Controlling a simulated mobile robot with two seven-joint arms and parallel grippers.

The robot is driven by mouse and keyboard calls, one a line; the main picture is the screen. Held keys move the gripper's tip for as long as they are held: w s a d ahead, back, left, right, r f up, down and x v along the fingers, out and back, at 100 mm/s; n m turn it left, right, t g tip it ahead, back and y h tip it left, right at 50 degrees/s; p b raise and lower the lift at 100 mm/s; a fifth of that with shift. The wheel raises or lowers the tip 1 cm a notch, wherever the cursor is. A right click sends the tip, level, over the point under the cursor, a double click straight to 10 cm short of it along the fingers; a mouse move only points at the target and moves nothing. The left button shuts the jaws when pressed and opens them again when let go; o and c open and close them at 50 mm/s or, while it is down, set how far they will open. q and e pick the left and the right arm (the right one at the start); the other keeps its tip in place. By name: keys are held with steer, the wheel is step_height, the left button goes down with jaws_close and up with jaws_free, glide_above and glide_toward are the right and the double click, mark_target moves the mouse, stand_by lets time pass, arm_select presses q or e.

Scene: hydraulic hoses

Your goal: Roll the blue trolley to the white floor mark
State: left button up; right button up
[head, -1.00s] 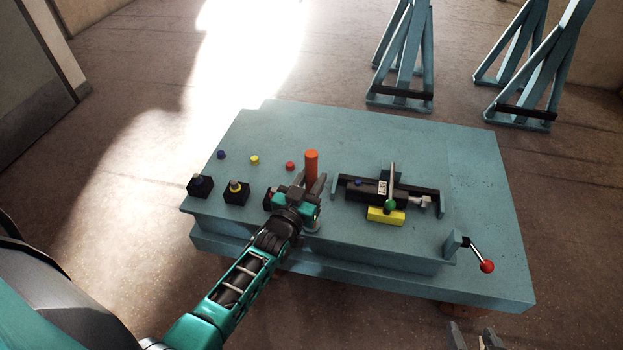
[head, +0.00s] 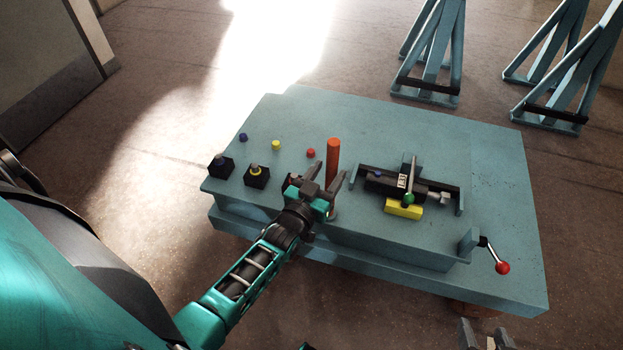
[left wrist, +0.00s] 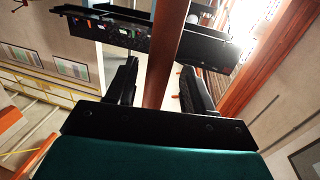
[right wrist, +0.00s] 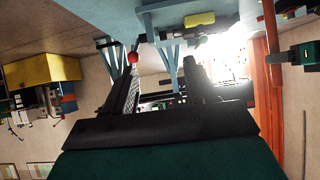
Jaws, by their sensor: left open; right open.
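The blue trolley (head: 480,185) fills the middle of the head view, with an upright orange post (head: 333,155) near its front edge. My left gripper (head: 318,180) is open at this post. In the left wrist view the post (left wrist: 163,75) passes between the two open fingers, with gaps visible beside it. My right gripper (head: 486,335) is low at the bottom edge of the head view, in front of the trolley. In the right wrist view it is open and empty (right wrist: 160,72). I cannot make out a white floor mark; a bright glare covers the floor behind.
The trolley top carries a black fixture with a yellow block (head: 403,209), several small coloured caps, black blocks (head: 257,177) and a red-knobbed crank (head: 502,267). Blue trestles (head: 430,60) stand behind at the right. A grey panel (head: 50,70) is at the left. Floor behind is open.

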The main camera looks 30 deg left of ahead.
arm_select(q)
steer(key=s+p, duration=0.1)
steer(key=s, duration=0.9)
steer(key=shift+s+d, duration=0.25)
steer(key=shift+s, duration=0.05)
arm_select(e)
steer(key=shift+s+d, duration=0.35)
steer(key=shift+d, duration=0.05)
steer(key=shift+w+r, duration=0.15)
arm_select(q)
steer(key=s+d+r+m+g+h+p, duration=0.2)
steer(key=s+d+r+m+g+p, duration=0.1)
steer(key=s+g, duration=0.4)
steer(key=d+r+p, duration=0.1)
steer(key=d+p, duration=0.1)
steer(key=shift+s+d+h+p, duration=0.3)
steer(key=shift+d, duration=0.05)
arm_select(e)
steer(key=d+r, duration=0.1)
steer(key=s+d+r, duration=0.1)
steer(key=r, duration=0.1)
steer(key=shift+h, duration=0.4)
steer(key=shift+a, duration=0.25)
